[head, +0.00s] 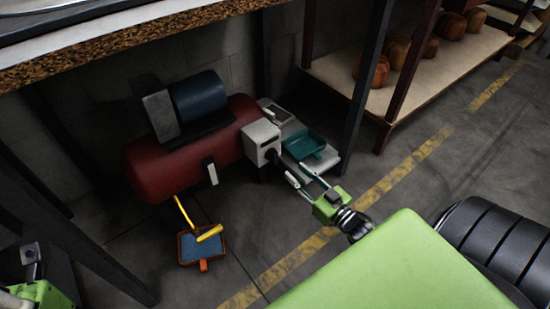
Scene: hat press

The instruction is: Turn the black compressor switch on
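The compressor has a red tank (190,150) and a dark blue motor (200,97), and lies on the floor under a bench. A pale grey box (262,137) sits at its right end. The black switch (272,156) appears as a small dark part on the box's lower front; its position is too small to read. My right gripper (298,173) is open and empty, its two fingers spread and pointing toward the box, slightly right of and below the switch, apparently not touching it. My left gripper (32,262) is partly cut off at the lower left, far from the compressor; its fingers are unclear.
A teal dustpan (304,145) lies beside the box, close to my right gripper. An orange-and-blue dustpan (203,248) with a yellow brush (209,233) lies in front. Dark bench legs (370,85) stand behind. A low shelf (400,90) holds brown hat forms.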

